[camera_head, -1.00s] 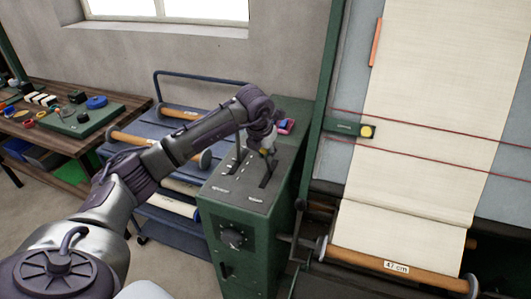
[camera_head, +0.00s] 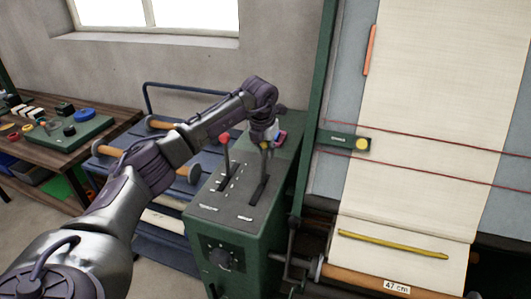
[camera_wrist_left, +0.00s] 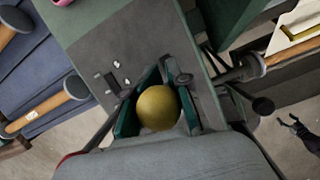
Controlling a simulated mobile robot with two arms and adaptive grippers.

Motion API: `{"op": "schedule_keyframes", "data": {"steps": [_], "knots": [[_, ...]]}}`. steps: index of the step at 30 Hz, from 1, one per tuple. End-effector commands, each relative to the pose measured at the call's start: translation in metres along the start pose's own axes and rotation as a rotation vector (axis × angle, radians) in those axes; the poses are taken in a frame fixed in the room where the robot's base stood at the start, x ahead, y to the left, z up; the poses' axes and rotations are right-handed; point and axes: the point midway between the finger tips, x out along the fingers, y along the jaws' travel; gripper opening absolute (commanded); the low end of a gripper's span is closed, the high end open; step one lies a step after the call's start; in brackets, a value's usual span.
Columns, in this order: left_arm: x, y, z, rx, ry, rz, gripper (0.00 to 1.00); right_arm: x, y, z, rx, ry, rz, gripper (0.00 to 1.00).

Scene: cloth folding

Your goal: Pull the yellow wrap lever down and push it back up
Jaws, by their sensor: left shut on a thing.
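My left gripper (camera_head: 265,134) reaches from above over the green control box (camera_head: 238,248) and is shut on the yellow lever. The lever's shaft (camera_head: 263,165) rises from the right-hand slot in the box top. In the left wrist view its round yellow knob (camera_wrist_left: 157,107) sits between the two finger pads. The gripper hides most of the knob in the head view. A second lever with a red knob (camera_head: 224,139) stands to the left, apart from the gripper. My right gripper (camera_wrist_left: 286,122) shows small and dark at the right of the left wrist view, its fingers apart.
The loom with cream cloth (camera_head: 415,110) stands to the right, with a yellow stick (camera_head: 392,244) across the cloth above the roller labelled 47 cm. A blue cart (camera_head: 162,215) with rollers is behind my left arm. A wooden workbench (camera_head: 95,140) is at the left.

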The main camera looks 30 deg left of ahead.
Motion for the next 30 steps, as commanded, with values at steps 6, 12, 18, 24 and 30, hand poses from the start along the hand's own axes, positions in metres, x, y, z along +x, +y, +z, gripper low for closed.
{"op": "schedule_keyframes", "data": {"steps": [6,12,18,24,30], "knots": [[-0.009,0.0043,0.0092,-0.006,-0.028,0.003,0.0,0.0,-0.0001,0.0002,0.0,0.0,0.0,0.71],[-0.0092,0.0045,0.0093,-0.006,-0.028,0.003,0.0,-0.0002,-0.0002,0.0003,0.0,-0.001,0.0,0.71],[-0.0092,0.0046,0.009,-0.007,-0.027,0.003,0.31,-0.0002,-0.0003,0.0004,0.0,-0.001,0.0,0.71],[-0.0069,0.0032,0.0072,-0.004,-0.02,0.002,0.45,0.0002,-0.0005,0.0004,0.0,-0.001,-0.001,0.71],[-0.0047,0.0021,0.0057,-0.003,-0.014,0.001,0.45,0.0006,-0.0008,0.0009,0.0,-0.001,-0.001,0.71]]}}
